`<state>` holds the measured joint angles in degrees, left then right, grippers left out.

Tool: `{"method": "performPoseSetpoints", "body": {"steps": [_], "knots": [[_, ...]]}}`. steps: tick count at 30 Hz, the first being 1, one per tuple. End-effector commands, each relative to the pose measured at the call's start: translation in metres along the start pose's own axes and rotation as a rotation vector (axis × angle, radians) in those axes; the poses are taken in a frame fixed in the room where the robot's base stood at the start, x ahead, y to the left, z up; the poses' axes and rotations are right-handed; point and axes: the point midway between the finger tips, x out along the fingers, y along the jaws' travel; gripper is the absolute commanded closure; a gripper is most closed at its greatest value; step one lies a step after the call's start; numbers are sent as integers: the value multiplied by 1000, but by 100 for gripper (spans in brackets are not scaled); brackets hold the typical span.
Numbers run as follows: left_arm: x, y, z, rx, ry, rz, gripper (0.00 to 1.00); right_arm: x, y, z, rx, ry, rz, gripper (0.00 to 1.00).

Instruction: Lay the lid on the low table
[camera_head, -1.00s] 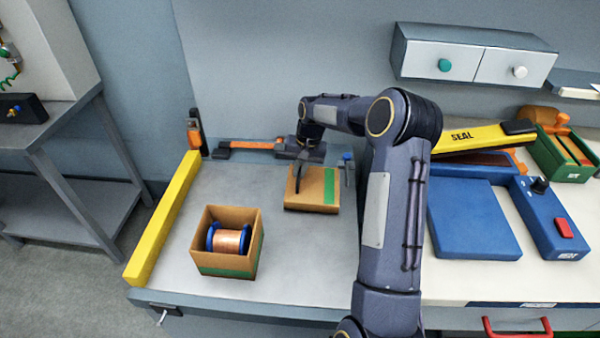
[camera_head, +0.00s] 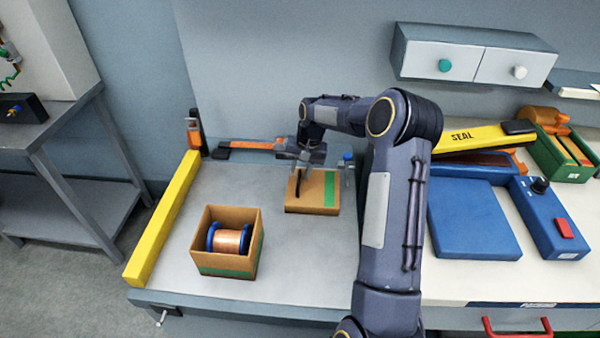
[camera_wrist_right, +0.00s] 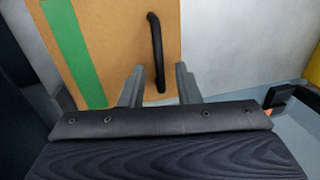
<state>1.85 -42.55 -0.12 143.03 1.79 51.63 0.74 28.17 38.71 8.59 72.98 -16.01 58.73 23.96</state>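The lid (camera_head: 316,190) is a flat cardboard piece with a green stripe and a black bar handle. It lies flat towards the back of the grey low table (camera_head: 190,285), behind and right of an open cardboard box (camera_head: 228,266). My right gripper (camera_head: 302,172) is at the handle, above the lid. In the right wrist view my gripper's two fingers (camera_wrist_right: 158,84) are spread, with the handle (camera_wrist_right: 156,45) between and ahead of them, clear of both. The lid's face (camera_wrist_right: 108,45) fills much of that view. My left gripper is not in view.
The box holds a copper-wire spool with blue flanges (camera_head: 228,239). A yellow bar (camera_head: 162,220) runs along the table's left edge. A blue block (camera_head: 472,222) and a yellow SEAL bar (camera_head: 480,138) are right of my arm. The table is clear in front of the lid.

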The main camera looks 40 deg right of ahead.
Motion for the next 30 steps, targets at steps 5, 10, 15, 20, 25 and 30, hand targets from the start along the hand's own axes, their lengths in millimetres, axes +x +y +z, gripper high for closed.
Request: {"method": "performPoseSetpoints", "body": {"steps": [5,10,15,20,25,30], "knots": [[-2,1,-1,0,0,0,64,-37,0,-1,0,6,-1,70],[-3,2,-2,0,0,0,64,-74,-1,-1,0,5,-2,70],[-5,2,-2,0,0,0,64,-99,0,0,0,3,-1,70],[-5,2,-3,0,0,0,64,-113,-1,3,-7,5,-3,70],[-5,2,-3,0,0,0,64,-143,-11,36,-75,35,-29,70],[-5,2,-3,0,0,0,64,-180,-19,106,-194,88,-80,70]]}}
